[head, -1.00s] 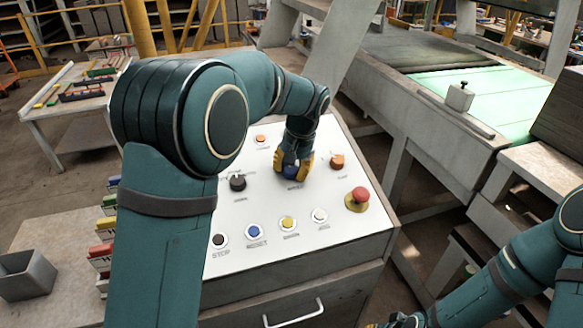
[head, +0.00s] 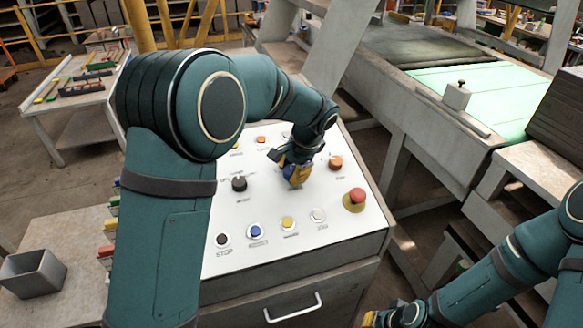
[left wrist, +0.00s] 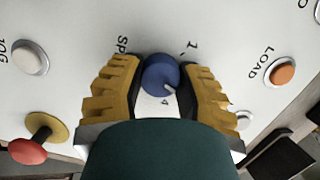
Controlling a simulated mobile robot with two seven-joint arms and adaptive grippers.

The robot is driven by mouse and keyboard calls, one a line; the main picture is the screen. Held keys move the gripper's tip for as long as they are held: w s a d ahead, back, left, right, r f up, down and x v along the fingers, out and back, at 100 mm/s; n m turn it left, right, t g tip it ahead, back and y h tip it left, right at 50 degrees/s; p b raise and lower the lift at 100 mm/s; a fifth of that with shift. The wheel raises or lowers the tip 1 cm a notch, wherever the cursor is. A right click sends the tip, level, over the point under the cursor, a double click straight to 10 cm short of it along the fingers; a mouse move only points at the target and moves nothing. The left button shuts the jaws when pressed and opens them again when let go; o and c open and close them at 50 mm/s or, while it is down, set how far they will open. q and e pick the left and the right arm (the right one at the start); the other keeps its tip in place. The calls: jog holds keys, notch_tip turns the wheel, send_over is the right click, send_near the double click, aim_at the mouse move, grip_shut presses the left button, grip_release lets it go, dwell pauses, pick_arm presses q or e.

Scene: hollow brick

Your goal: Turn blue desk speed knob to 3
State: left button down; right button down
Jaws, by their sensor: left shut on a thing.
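The blue speed knob (left wrist: 160,72) sits on the white sloped panel, between the yellow fingers of my left gripper in the left wrist view. My left gripper (head: 296,174) is shut on it at the middle of the panel in the head view. The knob's white pointer mark lies at its lower right in the left wrist view, close to a printed 4. A printed 1 shows above right of the knob; other dial marks are hidden behind the fingers. My right gripper (head: 374,318) is only partly in view at the bottom edge of the head view.
Around the knob are a black knob (head: 239,184), an orange LOAD button (head: 335,162), a red mushroom button (head: 355,198) and a row of buttons, including a blue one (head: 256,231). A grey bin (head: 32,272) stands at the left.

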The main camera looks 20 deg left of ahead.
dwell(0.3)
pick_arm(q)
jog(key=c, duration=0.5)
grip_release()
jog(key=shift+c, duration=0.2)
jog(key=v, duration=1.2)
